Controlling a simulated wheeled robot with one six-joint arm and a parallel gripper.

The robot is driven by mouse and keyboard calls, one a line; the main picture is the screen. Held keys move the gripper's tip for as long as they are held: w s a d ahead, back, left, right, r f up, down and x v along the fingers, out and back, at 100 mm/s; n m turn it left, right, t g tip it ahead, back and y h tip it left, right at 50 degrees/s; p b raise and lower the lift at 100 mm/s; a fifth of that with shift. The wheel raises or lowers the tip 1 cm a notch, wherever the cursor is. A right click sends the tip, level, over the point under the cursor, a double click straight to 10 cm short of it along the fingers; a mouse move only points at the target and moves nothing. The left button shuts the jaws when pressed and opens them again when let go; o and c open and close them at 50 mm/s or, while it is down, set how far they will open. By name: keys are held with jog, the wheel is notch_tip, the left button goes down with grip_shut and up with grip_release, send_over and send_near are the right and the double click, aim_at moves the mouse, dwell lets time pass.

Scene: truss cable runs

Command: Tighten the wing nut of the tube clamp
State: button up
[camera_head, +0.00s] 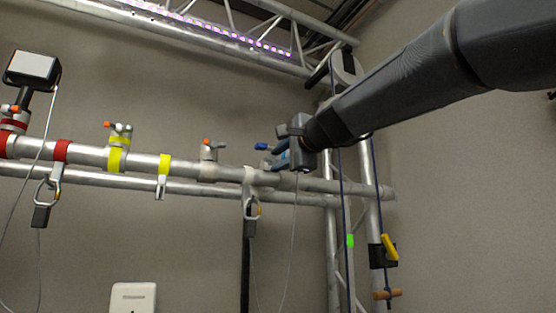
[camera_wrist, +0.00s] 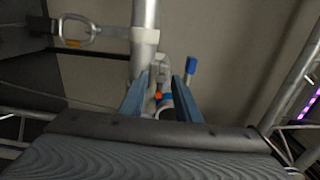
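My gripper (camera_head: 280,154) is at the right part of the upper horizontal tube (camera_head: 135,157) in the head view. A blue-tipped lever (camera_wrist: 190,66) stands just right of the right finger. The gripper body hides the clamp's lower part.
Other clamps on the tube are an unbanded one (camera_head: 209,153), a yellow-banded one (camera_head: 118,143) and a red-banded one (camera_head: 14,121) with a lamp. A carabiner (camera_head: 251,208) hangs below the tube. An upright truss with cords and a yellow lever (camera_head: 389,247) stands at right.

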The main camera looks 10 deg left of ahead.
jog(key=b+v, duration=0.2)
jog(key=v, duration=0.5)
jog(key=shift+s+d, duration=0.2)
jog(key=shift+s, duration=0.1)
jog(key=w+d+f+n+g+h, duration=0.1)
jog(key=w+d+f+h, duration=0.15)
jog(key=f, duration=0.75)
jog(key=w+d+f+n+g+h, duration=0.1)
jog(key=w+d+f+g, duration=0.15)
jog(key=f, duration=0.85)
jog(key=w+d+f+n+h, duration=0.1)
jog(key=w+d+f+h, duration=0.15)
jog(key=f, duration=0.75)
jog(key=s+d+f+n+g+h, duration=0.1)
jog(key=s+d+f+g, duration=0.3)
jog(key=f, duration=0.6)
jog(key=s+d+f+n+h, duration=0.15)
jog(key=d+f, duration=0.35)
jog(key=f, duration=0.6)
jog(key=s+d+f+n+g+h, duration=0.1)
jog(key=s+d+f+n+g, duration=0.1)
jog(key=s+d+f, duration=0.4)
jog(key=s+d+f+n+g+h, duration=0.1)
jog(key=s+d+f+n+g, duration=0.2)
jog(key=s+f, duration=1.3)
jog(key=s+d+g, duration=0.1)
jog(key=d, duration=0.2)
jog(key=shift+f, duration=0.35)
jog(key=shift+h, duration=0.25)
